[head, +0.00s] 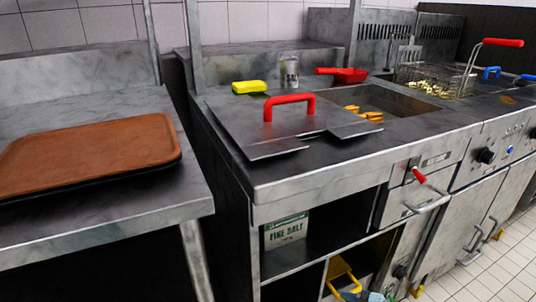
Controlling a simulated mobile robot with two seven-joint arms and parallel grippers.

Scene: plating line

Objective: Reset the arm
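Neither of my grippers shows in the head view, and I see no part of either arm. The task names no object. A steel counter (300,182) stands in the middle. On it lies a flat metal lid (240,118) with a red handle (290,103). The lid lies beside a sunken basin (395,98), where some orange-yellow food pieces (362,113) show. Whether my grippers hold anything cannot be seen.
A brown tray (90,155) lies on the left table. A yellow sponge (249,87), a metal can (289,72) and a red scoop (343,75) stand behind the lid. A red-handled fry basket (432,80) is at right. A salt box (286,231) sits below.

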